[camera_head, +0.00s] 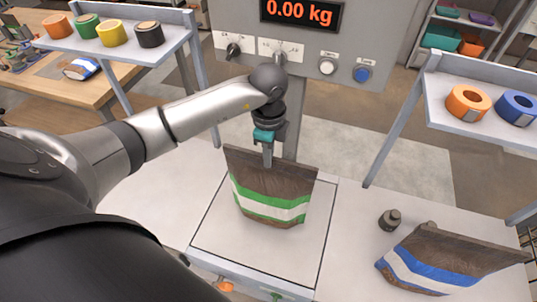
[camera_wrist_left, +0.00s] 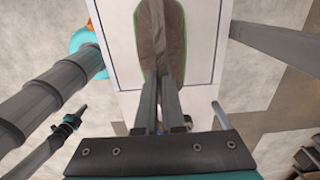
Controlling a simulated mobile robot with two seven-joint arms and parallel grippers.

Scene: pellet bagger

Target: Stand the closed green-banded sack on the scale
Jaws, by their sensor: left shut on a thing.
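The green-banded sack (camera_head: 268,190) is brown with a green and white band and a flat, closed top edge. It hangs nearly upright, slightly tilted, over the scale plate (camera_head: 265,257) in the head view. My left gripper (camera_head: 267,160) is shut on the middle of its top edge from above. In the left wrist view the sack (camera_wrist_left: 153,40) lies between and beyond the two fingers. Whether its base touches the plate is hard to tell; the display (camera_head: 300,12) reads 0.00 kg. My right gripper is not in view.
A blue-banded sack (camera_head: 440,262) leans on the bench at the right, near a small dark weight (camera_head: 390,219). A panel with knobs and buttons (camera_head: 327,67) stands behind the scale. Shelves with tape rolls (camera_head: 468,102) flank both sides. The plate around the sack is clear.

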